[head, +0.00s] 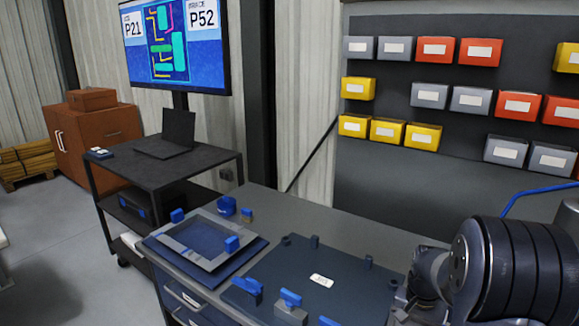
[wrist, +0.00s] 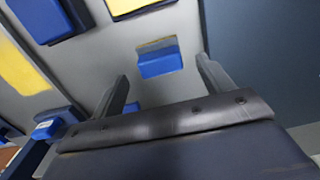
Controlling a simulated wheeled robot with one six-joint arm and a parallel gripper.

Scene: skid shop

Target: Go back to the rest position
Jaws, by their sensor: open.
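My gripper (wrist: 166,84) shows in the wrist view with its two fingers spread apart and nothing between their tips. A blue block (wrist: 160,62) shows beyond the fingers, apart from them as far as I can tell. In the head view my arm is at the lower right edge, and the gripper itself is out of sight there.
A grey workbench (head: 290,212) holds a dark plate (head: 300,265) with blue-topped clamps and a framed tray (head: 190,252). A dark cart (head: 190,160) with a laptop (head: 172,138) stands behind left. Bins (head: 435,50) hang on the back panel.

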